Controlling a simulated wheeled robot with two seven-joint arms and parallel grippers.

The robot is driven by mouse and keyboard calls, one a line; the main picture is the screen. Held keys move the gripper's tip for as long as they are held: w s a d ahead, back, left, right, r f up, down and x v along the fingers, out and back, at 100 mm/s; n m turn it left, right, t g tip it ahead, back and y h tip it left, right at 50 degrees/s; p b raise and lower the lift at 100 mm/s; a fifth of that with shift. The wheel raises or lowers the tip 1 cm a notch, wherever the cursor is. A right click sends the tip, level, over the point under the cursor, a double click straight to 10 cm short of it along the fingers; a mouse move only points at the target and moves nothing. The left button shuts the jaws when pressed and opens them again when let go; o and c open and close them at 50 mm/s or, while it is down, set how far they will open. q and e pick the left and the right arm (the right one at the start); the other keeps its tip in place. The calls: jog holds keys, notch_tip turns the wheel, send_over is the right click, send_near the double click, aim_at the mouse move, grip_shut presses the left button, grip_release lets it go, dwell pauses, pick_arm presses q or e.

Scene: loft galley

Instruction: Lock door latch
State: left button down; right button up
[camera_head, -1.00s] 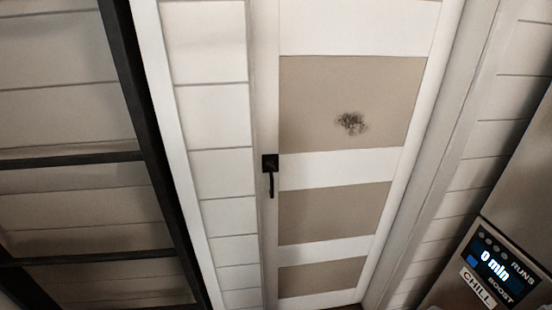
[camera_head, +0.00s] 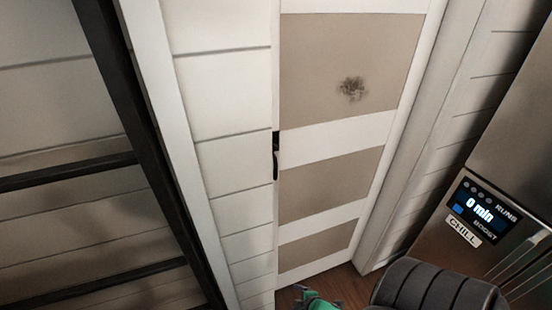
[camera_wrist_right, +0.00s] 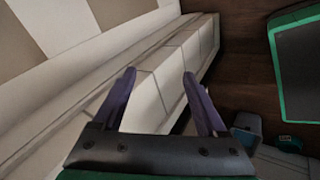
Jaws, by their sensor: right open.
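The door (camera_head: 335,135) is white with beige panels and a dark smudge on its upper panel. It appears closed, though its left edge is seen at a steep angle. Its black latch with a hanging lever (camera_head: 276,157) sits on that left edge, seen nearly edge-on, so its lock position cannot be told. My right gripper (camera_wrist_right: 159,73) is open, with two purple fingers apart and nothing between them. It points toward a pale wall base and the floor; the latch is not in its view. My left gripper is not in view.
A steel appliance (camera_head: 490,215) with a lit display stands at the right. A black metal frame (camera_head: 150,155) runs down the left in front of a white plank wall (camera_head: 232,150). Brown wood floor (camera_head: 345,285) shows below the door. My own arm parts show at the bottom.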

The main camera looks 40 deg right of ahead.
jog(key=w+d+r+n+t+h, duration=0.1)
jog(key=w+d+r+n+t, duration=0.15)
jog(key=r, duration=0.35)
jog(key=w+d+r+n+t, duration=0.1)
jog(key=w+r, duration=0.3)
jog(key=r, duration=0.1)
jog(key=n+t+h+b, duration=0.25)
jog(key=n+t, duration=0.45)
jog(key=n, duration=0.4)
send_near(275, 147)
jog(key=a+v, duration=0.1)
jog(key=v, duration=0.4)
jog(key=shift+h, duration=0.45)
jog(key=p+x, duration=0.1)
jog(key=x, duration=1.3)
jog(key=shift+p, duration=0.3)
jog(key=shift+w+d+f, duration=0.15)
jog(key=shift+w+d, duration=0.05)
jog(key=shift+w, duration=0.05)
grip_shut()
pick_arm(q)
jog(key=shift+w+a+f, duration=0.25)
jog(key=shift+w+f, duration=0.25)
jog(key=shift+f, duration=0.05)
